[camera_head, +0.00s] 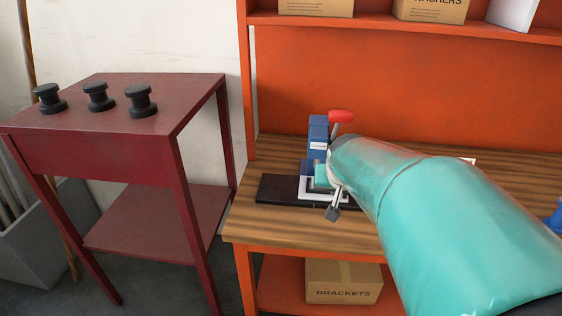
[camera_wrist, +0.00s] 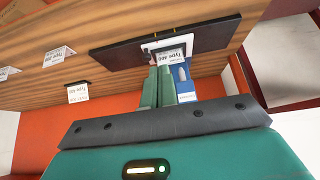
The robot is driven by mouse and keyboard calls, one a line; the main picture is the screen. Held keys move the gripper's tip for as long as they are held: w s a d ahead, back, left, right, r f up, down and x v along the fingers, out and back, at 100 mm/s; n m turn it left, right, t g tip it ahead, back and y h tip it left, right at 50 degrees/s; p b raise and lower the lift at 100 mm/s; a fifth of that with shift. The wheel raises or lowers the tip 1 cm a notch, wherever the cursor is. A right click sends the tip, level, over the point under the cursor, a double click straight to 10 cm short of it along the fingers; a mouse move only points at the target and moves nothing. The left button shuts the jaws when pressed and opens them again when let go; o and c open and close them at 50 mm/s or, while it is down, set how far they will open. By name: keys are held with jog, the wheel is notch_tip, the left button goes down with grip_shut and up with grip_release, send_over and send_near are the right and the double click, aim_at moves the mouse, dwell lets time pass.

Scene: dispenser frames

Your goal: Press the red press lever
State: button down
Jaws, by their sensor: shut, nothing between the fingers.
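The red press lever (camera_head: 341,116) sticks up at the top of a blue dispenser (camera_head: 318,135) on the wooden workbench (camera_head: 282,150). My gripper (camera_head: 322,177) is low in front of the dispenser, below the lever and apart from it. In the wrist view my green fingers (camera_wrist: 158,86) are together and empty, beside the blue dispenser body (camera_wrist: 183,84). The lever does not show in the wrist view. My arm hides part of the dispenser's right side, so I cannot tell whether the fingers touch the body.
A black base plate (camera_head: 277,190) with a white-framed label (camera_wrist: 168,53) lies by the dispenser. A dark red table (camera_head: 150,125) with three black knobs (camera_head: 97,96) stands left. The orange back panel (camera_head: 400,95) and shelf (camera_head: 370,24) rise behind.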

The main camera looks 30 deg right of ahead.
jog(key=s+a+r, duration=0.4)
jog(key=s+a, duration=0.1)
jog(key=s, duration=0.2)
jog(key=shift+s+a, duration=0.15)
jog(key=shift+s, duration=0.2)
jog(key=shift+r, duration=0.1)
dwell(0.6)
jog(key=s+a+f+n+y, duration=0.1)
jog(key=s+a+n+y, duration=0.1)
jog(key=a, duration=0.7)
jog(key=s+a+f+n+y, duration=0.1)
jog(key=a+n, duration=0.3)
jog(key=a, duration=0.4)
jog(key=shift+s+a+n+y, duration=0.35)
jog(key=shift+a+n+y, duration=0.05)
